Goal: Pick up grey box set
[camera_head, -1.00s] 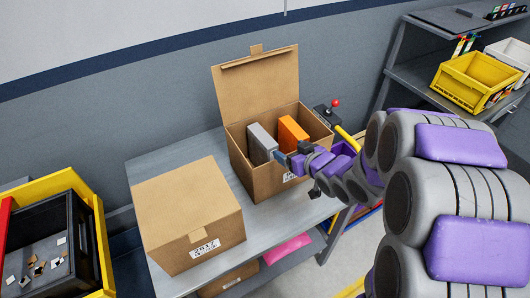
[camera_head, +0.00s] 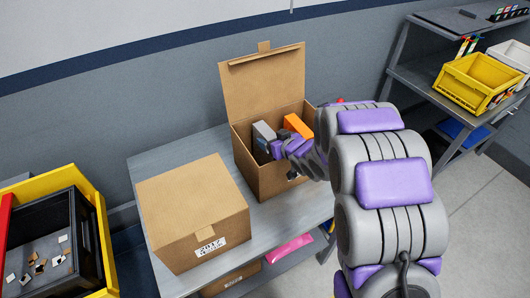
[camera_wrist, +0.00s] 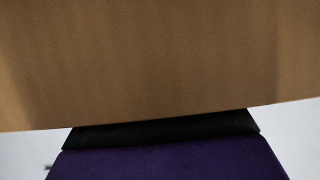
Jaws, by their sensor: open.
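The grey box set (camera_head: 263,131) stands upright inside an open cardboard box (camera_head: 262,181), at the left of an orange box (camera_head: 297,126). My gripper (camera_head: 268,148) reaches over the cardboard box's front right side, with its tip beside the grey box set. The jaws are open; their tips are small and partly hidden, so I cannot tell whether they touch the grey box set. The wrist view shows mostly a brown cardboard surface (camera_wrist: 160,60) very close, above a dark and purple part of mine. The grey box set cannot be made out there.
A closed cardboard box (camera_head: 190,205) stands left of the open one on the grey table (camera_head: 150,160). The raised lid (camera_head: 263,85) stands behind. A yellow-rimmed black bin (camera_head: 85,230) is at the left. Shelves with a yellow bin (camera_head: 475,85) are at the right.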

